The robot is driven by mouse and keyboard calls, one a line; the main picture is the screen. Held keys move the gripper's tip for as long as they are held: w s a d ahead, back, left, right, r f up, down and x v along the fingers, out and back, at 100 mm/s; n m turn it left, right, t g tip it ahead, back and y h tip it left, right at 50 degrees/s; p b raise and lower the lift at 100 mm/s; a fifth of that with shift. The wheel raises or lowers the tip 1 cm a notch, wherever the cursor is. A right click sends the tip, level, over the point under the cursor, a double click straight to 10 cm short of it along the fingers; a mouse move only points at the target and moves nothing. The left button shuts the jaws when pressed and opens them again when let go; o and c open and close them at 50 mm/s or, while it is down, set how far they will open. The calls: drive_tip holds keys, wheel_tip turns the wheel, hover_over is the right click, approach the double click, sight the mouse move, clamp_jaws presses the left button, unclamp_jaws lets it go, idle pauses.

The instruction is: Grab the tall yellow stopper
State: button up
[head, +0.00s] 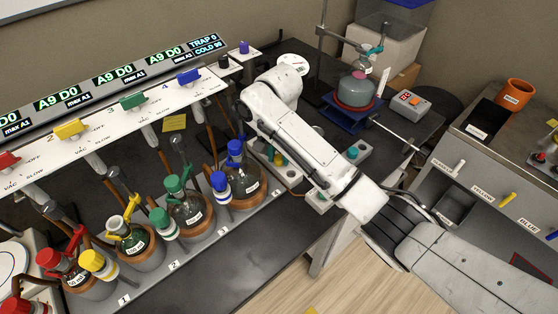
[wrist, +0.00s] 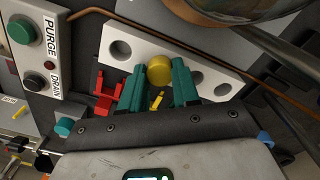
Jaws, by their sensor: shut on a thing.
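The yellow stopper (wrist: 159,68) shows its round top in the wrist view, at a white rack with round holes (wrist: 212,80). My gripper (wrist: 160,76) has its two green fingers on either side of the stopper and is shut on it. I cannot tell whether the stopper is still seated in the rack. A smaller yellow piece (wrist: 157,101) shows lower between the fingers. In the head view my arm covers most of the gripper and rack; a bit of yellow shows beside the arm.
A red clip-like piece (wrist: 106,98) lies just left of the fingers. A PURGE/DRAIN box (wrist: 37,60) stands at the upper left. In the head view, flasks with coloured caps (head: 188,206) stand left of my arm.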

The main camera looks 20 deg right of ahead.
drive_tip(key=c, duration=0.3)
drive_tip(key=shift+r, duration=0.1)
drive_tip(key=shift+c, duration=0.2)
